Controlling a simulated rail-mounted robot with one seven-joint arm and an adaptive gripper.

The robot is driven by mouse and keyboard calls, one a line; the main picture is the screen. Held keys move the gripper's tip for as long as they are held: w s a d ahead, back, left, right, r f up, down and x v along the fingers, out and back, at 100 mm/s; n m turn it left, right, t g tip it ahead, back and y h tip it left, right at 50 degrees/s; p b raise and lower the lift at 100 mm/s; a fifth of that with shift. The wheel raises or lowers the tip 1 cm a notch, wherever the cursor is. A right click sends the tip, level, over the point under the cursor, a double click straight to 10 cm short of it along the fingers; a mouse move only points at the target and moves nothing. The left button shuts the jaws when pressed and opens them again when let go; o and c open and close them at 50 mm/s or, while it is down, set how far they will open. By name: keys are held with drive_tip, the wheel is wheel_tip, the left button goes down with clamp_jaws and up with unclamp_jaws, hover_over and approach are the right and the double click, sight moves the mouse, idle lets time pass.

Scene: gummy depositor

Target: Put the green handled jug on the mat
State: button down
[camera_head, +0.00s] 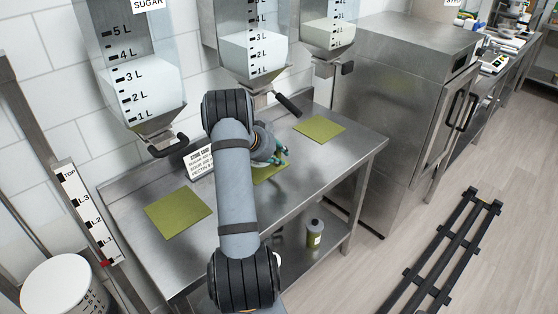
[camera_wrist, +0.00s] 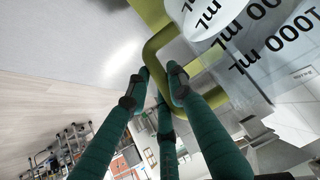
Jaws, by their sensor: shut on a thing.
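The jug (camera_wrist: 258,62) fills the upper right of the wrist view, a clear body with black mL markings and a green handle (camera_wrist: 153,50). My gripper (camera_wrist: 157,80) has its teal fingers closed around the handle. In the head view my gripper (camera_head: 281,159) is over the middle of the steel table, and my arm hides most of it; I cannot make out the jug there. Flat green mats lie on the table: one at left (camera_head: 178,213), one at back right (camera_head: 320,128), and a middle one (camera_head: 268,175) partly covered by my arm. I cannot tell whether the jug touches a mat.
Clear hoppers with litre marks (camera_head: 135,85) hang above the table's back edge (camera_head: 115,185), their dark valve handles (camera_head: 288,104) low over it. A small sign (camera_head: 200,160) stands at the back. A steel cabinet (camera_head: 400,110) is at right. A bottle (camera_head: 314,234) stands on the lower shelf.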

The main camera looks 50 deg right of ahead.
drive_tip(key=shift+w+d+f, duration=0.1)
drive_tip(key=shift+w+f, duration=0.1)
drive_tip(key=shift+f, duration=0.35)
drive_tip(key=shift+f, duration=0.15)
drive_tip(key=c, duration=1.5)
unclamp_jaws()
drive_tip(key=shift+a+r, duration=0.2)
drive_tip(key=shift+r, duration=0.15)
drive_tip(key=p+v, duration=0.1)
drive_tip(key=v, duration=1)
drive_tip(key=shift+a+r, duration=0.1)
drive_tip(key=shift+a, duration=0.1)
